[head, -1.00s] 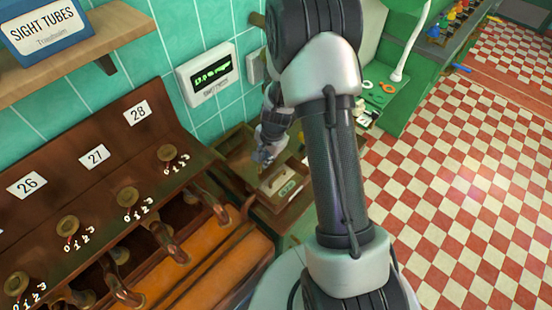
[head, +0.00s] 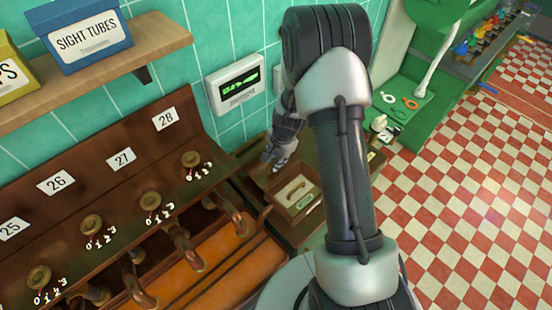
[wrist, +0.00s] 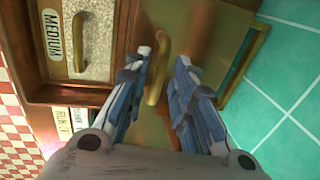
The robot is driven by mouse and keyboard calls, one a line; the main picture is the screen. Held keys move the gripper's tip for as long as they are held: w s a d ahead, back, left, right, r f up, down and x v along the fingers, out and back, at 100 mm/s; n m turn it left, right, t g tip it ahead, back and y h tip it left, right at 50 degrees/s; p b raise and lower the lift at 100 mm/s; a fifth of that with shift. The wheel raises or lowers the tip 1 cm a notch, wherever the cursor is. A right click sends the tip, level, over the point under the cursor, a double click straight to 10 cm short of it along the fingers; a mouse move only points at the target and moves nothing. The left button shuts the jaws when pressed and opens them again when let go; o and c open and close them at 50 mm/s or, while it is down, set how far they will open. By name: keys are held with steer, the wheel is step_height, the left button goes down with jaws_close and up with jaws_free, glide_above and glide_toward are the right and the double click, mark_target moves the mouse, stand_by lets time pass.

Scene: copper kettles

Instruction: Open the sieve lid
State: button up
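In the head view my gripper (head: 280,164) hangs over the brown wooden box (head: 252,183) by the tiled wall, behind a pale panel (head: 293,192) with a handle. In the wrist view my gripper (wrist: 164,57) has its two blue-grey fingers apart. A curved brass handle (wrist: 157,78) shows between them, nearer the left finger; I cannot tell whether they touch. A speckled panel (wrist: 98,68) labelled MEDIUM, with its own brass handle (wrist: 80,42), lies to the left. Which part is the sieve lid is not clear.
A brass bar (wrist: 246,66) lies right of the fingers, near the green tiles (wrist: 285,95). In the head view, a bank of numbered brass taps (head: 150,200) stands left. A wall display (head: 236,85) hangs above the box. The checkered floor (head: 470,190) at right is open.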

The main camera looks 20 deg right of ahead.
steer(key=shift+o, duration=0.5)
step_height(320, 180, up, 12)
steer(key=s, duration=0.2)
steer(key=shift+s+d, duration=0.15)
steer(key=shift+d, duration=0.25)
steer(key=s+a+r+n+t+b, duration=0.1)
steer(key=s+a+r+n+b, duration=0.55)
steer(key=s+r, duration=0.35)
steer(key=s+a+n+t+b, duration=0.1)
steer(key=s+n+b, duration=0.3)
steer(key=s, duration=1.1)
steer(key=a+n, duration=0.1)
steer(key=n, duration=0.2)
steer(key=shift+s+a+r+t+h, duration=0.2)
steer(key=shift+r+t+h, duration=0.1)
steer(key=shift+h, duration=0.1)
steer(key=shift+n, duration=0.25)
